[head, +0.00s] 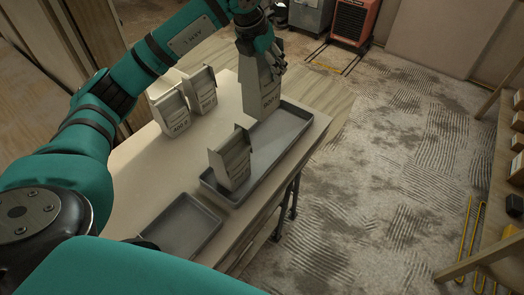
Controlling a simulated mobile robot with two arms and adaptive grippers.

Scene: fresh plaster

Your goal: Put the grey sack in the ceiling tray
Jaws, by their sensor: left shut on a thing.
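My left gripper (264,56) is shut on the top of a grey sack (261,92) with dark lettering. The sack hangs upright at the far end of a long grey tray (292,130); I cannot tell whether its base touches the tray floor. Another greyish sack (230,163) stands in the near end of the same tray. A smaller, empty grey tray (183,232) lies nearer to me on the table. No label showing which one is the ceiling tray is readable. My right gripper is out of view.
Two more pale sacks, a front one (170,110) and one behind it (201,90), stand on the pale table (165,165) at the back left. The table's right edge drops to a patchy floor (375,170). An orange machine (352,20) stands on the floor behind.

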